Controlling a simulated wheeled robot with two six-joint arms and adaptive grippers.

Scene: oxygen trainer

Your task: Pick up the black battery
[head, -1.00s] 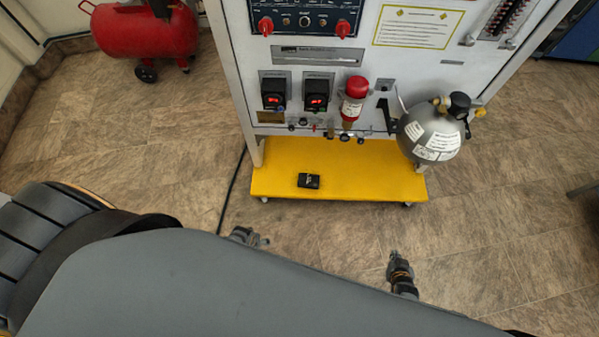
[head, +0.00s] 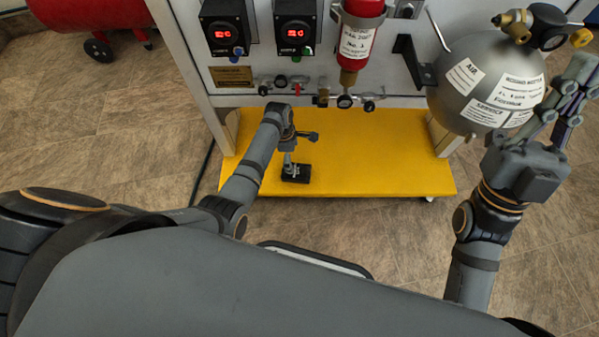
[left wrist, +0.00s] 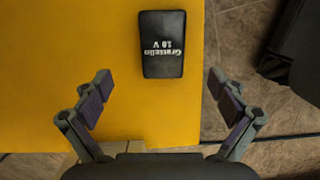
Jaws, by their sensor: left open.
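The black battery (head: 297,174) lies flat on the yellow base shelf of the trainer. In the left wrist view the battery (left wrist: 163,44), with white lettering, is ahead of the fingers, near the shelf's edge. My left gripper (head: 300,150) is over the battery in the head view and hides part of it. In the left wrist view my left gripper (left wrist: 160,84) is open and empty, its fingers wide apart to either side below the battery. My right gripper (head: 568,95) is raised in front of the grey round cylinder; its finger opening is unclear.
The yellow shelf (head: 385,160) is otherwise bare. Above it hang the panel's gauges and valves (head: 310,85) and a red bottle (head: 358,40). The grey cylinder (head: 490,80) juts out at the right. A red compressor (head: 90,12) stands at the upper left.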

